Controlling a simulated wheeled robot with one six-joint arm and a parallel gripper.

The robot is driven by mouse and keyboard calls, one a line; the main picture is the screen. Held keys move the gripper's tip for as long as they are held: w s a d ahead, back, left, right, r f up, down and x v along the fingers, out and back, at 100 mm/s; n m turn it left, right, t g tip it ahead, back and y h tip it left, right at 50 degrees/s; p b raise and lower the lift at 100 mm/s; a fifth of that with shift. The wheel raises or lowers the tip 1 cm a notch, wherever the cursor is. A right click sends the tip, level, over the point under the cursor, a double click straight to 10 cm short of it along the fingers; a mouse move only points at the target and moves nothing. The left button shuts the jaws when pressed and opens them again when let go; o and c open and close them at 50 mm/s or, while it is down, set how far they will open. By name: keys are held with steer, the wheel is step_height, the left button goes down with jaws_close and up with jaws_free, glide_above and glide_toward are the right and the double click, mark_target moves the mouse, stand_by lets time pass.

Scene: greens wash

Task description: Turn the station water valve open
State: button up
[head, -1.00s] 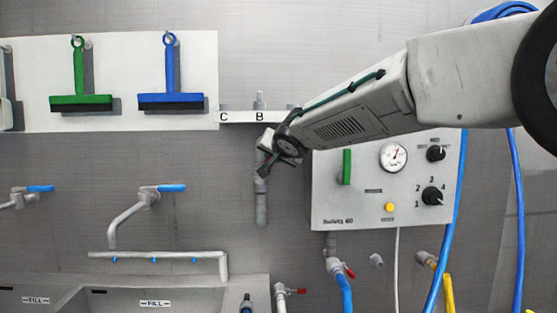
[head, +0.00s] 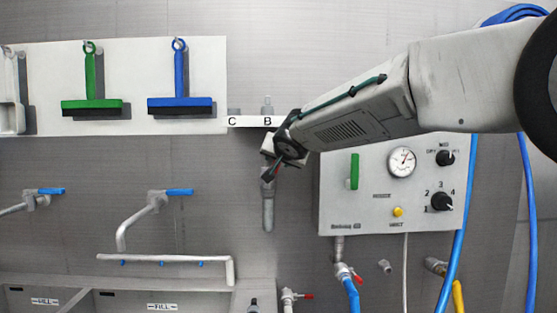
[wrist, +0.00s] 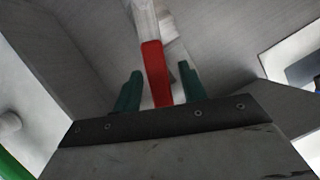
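A red lever (wrist: 156,73) shows in the wrist view, standing between my two green fingertips. It joins a pale grey pipe piece (wrist: 146,20) beyond it. My gripper (wrist: 158,82) is open around the lever, with a gap visible on each side. In the head view my gripper (head: 274,170) is at the top of a vertical grey pipe (head: 268,208), left of the control box. The lever is mostly hidden there by my gripper and wrist.
The control box (head: 335,205) with a green handle (head: 354,171), gauge and knobs is close right of my gripper. A white board (head: 60,60) with squeegees hangs left. Taps (head: 150,200), sinks and a red-handled valve (head: 343,270) with blue hose sit lower.

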steer(key=v, duration=0.7)
steer(key=shift+s+r, duration=0.15)
steer(key=shift+s, duration=0.25)
